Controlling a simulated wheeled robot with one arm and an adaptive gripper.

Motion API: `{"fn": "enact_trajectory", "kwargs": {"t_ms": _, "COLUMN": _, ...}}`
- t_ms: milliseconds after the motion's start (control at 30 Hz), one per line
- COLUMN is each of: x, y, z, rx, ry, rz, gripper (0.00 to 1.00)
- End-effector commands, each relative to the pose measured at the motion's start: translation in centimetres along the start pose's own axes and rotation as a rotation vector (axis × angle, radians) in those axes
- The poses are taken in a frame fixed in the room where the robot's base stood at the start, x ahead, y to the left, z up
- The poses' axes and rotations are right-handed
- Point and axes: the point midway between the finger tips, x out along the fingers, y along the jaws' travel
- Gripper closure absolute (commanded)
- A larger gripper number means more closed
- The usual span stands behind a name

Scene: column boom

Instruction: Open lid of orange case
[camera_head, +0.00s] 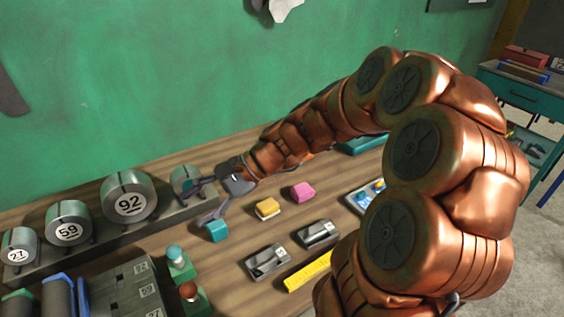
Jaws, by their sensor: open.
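My gripper (199,202) is open and empty at the left end of my copper arm. Its fingers are spread beside the smallest-looking metal cylinder at the rack's right end (185,179) and above or near a teal block (217,231); I cannot tell whether it touches either. I cannot clearly make out an orange case or its lid. A small yellow-orange block with a pale lower part (267,208) lies right of my gripper, but I cannot tell if it is a case. My arm hides part of the bench behind it.
The wooden bench (228,268) also holds a pink block (302,191), two dark grey devices (268,262), a yellow bar (308,271) and green-based knobs (180,262). Numbered cylinders (130,197) line the left back. A green wall (130,90) stands behind.

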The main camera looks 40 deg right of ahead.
Motion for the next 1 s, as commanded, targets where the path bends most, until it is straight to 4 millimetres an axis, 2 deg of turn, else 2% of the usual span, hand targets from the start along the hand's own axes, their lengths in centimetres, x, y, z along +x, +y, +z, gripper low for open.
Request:
{"fn": "enact_trajectory", "kwargs": {"t_ms": 33, "x": -0.4, "y": -0.7, "z": -3.1, "rx": 0.079, "ry": -0.01, "rz": -0.088, "gripper": 0.44}}
{"fn": "enact_trajectory", "kwargs": {"t_ms": 133, "x": -2.6, "y": -2.7, "z": -7.8, "rx": 0.229, "ry": -0.033, "rz": -0.26, "gripper": 0.44}}
{"fn": "enact_trajectory", "kwargs": {"t_ms": 267, "x": -6.7, "y": -4.1, "z": -14.8, "rx": 0.424, "ry": -0.065, "rz": -0.49, "gripper": 0.44}}
{"fn": "enact_trajectory", "kwargs": {"t_ms": 400, "x": -12.6, "y": -3.6, "z": -22.7, "rx": 0.62, "ry": -0.098, "rz": -0.741, "gripper": 0.44}}
{"fn": "enact_trajectory", "kwargs": {"t_ms": 500, "x": -16.2, "y": -2.2, "z": -27.3, "rx": 0.731, "ry": -0.123, "rz": -0.886, "gripper": 0.44}}
{"fn": "enact_trajectory", "kwargs": {"t_ms": 600, "x": -18.9, "y": -0.9, "z": -30.2, "rx": 0.803, "ry": -0.143, "rz": -0.986, "gripper": 0.44}}
{"fn": "enact_trajectory", "kwargs": {"t_ms": 733, "x": -20.9, "y": 0.2, "z": -32.2, "rx": 0.853, "ry": -0.156, "rz": -1.055, "gripper": 0.44}}
{"fn": "enact_trajectory", "kwargs": {"t_ms": 867, "x": -21.4, "y": 0.2, "z": -32.8, "rx": 0.868, "ry": -0.161, "rz": -1.078, "gripper": 0.44}}
{"fn": "enact_trajectory", "kwargs": {"t_ms": 1000, "x": -20.9, "y": -0.8, "z": -33.1, "rx": 0.867, "ry": -0.162, "rz": -1.077, "gripper": 0.44}}
